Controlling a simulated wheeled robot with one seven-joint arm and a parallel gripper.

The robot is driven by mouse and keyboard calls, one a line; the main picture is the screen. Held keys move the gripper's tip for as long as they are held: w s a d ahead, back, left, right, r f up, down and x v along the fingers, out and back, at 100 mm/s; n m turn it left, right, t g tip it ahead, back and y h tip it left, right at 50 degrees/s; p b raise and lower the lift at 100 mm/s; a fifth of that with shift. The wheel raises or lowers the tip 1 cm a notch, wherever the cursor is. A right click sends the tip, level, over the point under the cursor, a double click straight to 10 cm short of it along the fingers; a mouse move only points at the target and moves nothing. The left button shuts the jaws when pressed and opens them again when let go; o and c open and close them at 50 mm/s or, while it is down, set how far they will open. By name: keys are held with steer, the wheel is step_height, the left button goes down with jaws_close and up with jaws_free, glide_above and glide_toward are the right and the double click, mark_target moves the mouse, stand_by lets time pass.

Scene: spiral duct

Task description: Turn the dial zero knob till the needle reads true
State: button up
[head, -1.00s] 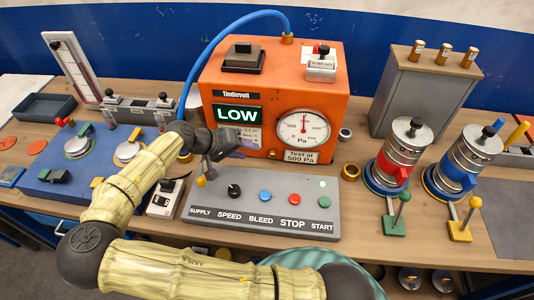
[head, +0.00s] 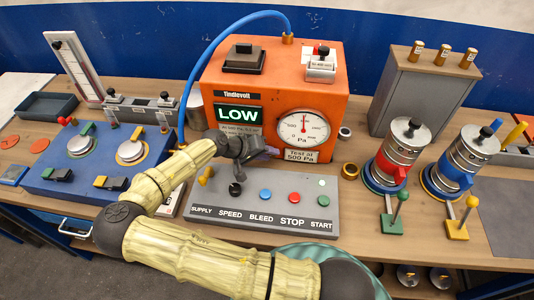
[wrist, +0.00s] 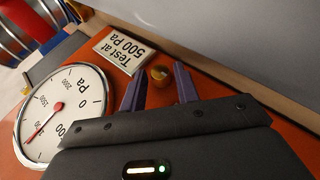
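The pressure dial (head: 303,130) is a white round gauge marked Pa on the front of the orange Tindlevolt box (head: 270,75). Its red needle points roughly straight up the face in the head view; the exact reading is too small to tell. The dial shows at the left in the wrist view (wrist: 62,118). A small brass knob (wrist: 159,74) sits on the orange panel beside the "Test at 500 Pa" label; my gripper hides it in the head view. My gripper (wrist: 158,69) is open, its two purple fingers pointing at the knob, one to each side; contact cannot be told.
A grey control panel (head: 325,218) with coloured buttons lies just below my gripper. A blue hose (head: 215,55) arches behind my arm. The red (head: 392,160) and blue (head: 460,160) canisters stand to the right. A blue unit (head: 85,185) is at the left.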

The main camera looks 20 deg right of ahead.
jaws_close()
steer(key=shift+d+r+y, duration=0.1)
steer(key=shift+y, duration=0.5)
steer(key=shift+o, duration=1.9)
jaws_free()
steer(key=b+v, duration=0.1)
steer(key=v, duration=1.6)
steer(key=shift+s+r+b, duration=0.15)
steer(key=shift+s+b, duration=0.1)
steer(key=shift+b, duration=0.1)
